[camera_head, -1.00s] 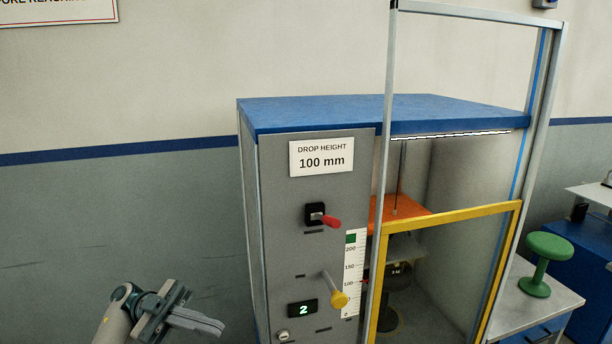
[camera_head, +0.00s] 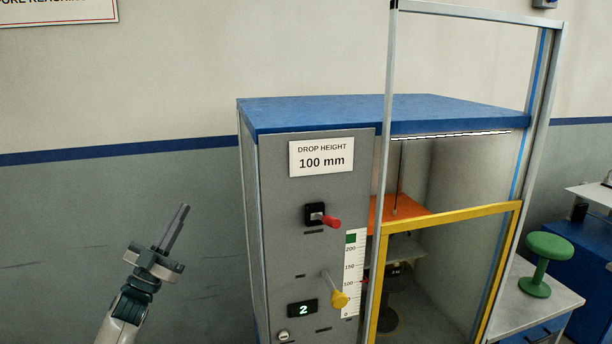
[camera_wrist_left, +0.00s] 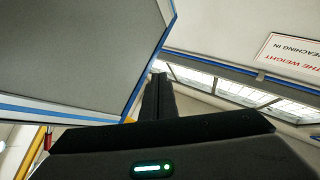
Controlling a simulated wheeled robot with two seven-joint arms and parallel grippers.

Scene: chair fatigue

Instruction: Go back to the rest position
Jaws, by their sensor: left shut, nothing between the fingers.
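My left gripper (camera_head: 178,228) is at the lower left of the head view, in front of the grey wall and left of the test machine. Its fingers point up and slightly right, shut with nothing between them. In the left wrist view the dark fingers (camera_wrist_left: 158,98) point up past the machine's grey side panel (camera_wrist_left: 75,50). My right gripper is in neither view.
The test machine (camera_head: 270,240) has a red-handled switch (camera_head: 331,222), a yellow-knobbed lever (camera_head: 339,300) and a display reading 2 (camera_head: 303,309). A yellow-framed guard (camera_head: 450,217) is on its right. A green stool-shaped piece (camera_head: 540,262) stands on a side cabinet (camera_head: 520,305). The wall area left is clear.

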